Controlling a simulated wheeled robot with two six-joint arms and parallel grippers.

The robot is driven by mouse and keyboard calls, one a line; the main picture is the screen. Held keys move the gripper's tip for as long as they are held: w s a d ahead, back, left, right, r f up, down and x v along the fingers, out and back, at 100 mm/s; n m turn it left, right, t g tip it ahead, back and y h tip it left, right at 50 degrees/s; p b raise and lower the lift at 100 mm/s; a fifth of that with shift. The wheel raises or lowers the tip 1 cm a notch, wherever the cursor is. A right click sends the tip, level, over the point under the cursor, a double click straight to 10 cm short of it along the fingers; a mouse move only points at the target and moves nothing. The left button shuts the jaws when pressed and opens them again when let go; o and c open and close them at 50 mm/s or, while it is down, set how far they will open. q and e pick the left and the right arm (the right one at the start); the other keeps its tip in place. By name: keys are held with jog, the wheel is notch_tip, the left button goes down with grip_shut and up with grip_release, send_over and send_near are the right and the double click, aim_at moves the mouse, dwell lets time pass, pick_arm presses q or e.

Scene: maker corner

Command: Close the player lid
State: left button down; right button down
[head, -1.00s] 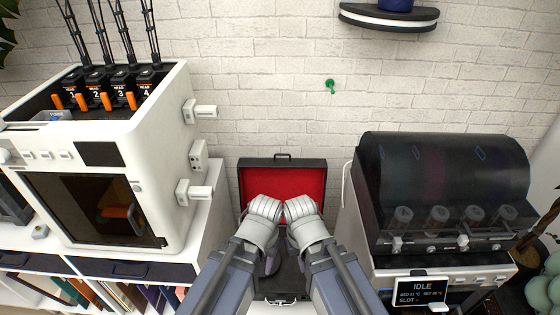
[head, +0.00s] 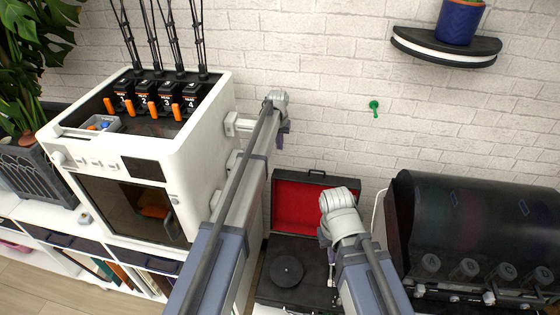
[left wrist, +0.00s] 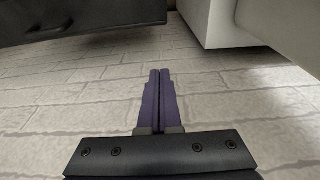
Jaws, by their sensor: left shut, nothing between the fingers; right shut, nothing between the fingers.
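The record player (head: 262,285) is a black case between the two machines. Its lid (head: 300,200) stands open at the back, with a red lining and a handle on its top edge. The round platter shows in the base. My left gripper (head: 283,138) is shut and empty, up beside the white printer, above and left of the lid. Its purple fingers also show shut in the left wrist view (left wrist: 160,75), in front of brick wall. My right gripper (head: 325,240) is shut and empty at the player's right side; the wrist partly hides the lid's right part.
The white printer (head: 205,140) with knobs on its side stands left. A dark-covered machine (head: 470,225) stands right of the player. A wall shelf (head: 445,45) with a blue pot is at upper right. A green hook (head: 374,108) is on the wall.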

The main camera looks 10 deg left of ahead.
pick_arm(q)
jog(key=shift+s, duration=0.1)
notch_tip(320, 180, down, 11)
jog(key=w+b, duration=0.2)
jog(key=b, duration=0.9)
jog(key=s, duration=0.1)
jog(key=s+r+p, duration=0.1)
jog(key=s, duration=0.1)
jog(key=s+r, duration=0.1)
jog(key=shift+s+p, duration=0.2)
jog(key=shift+p, duration=0.2)
jog(key=shift+f, duration=0.1)
jog(key=shift+s, duration=0.1)
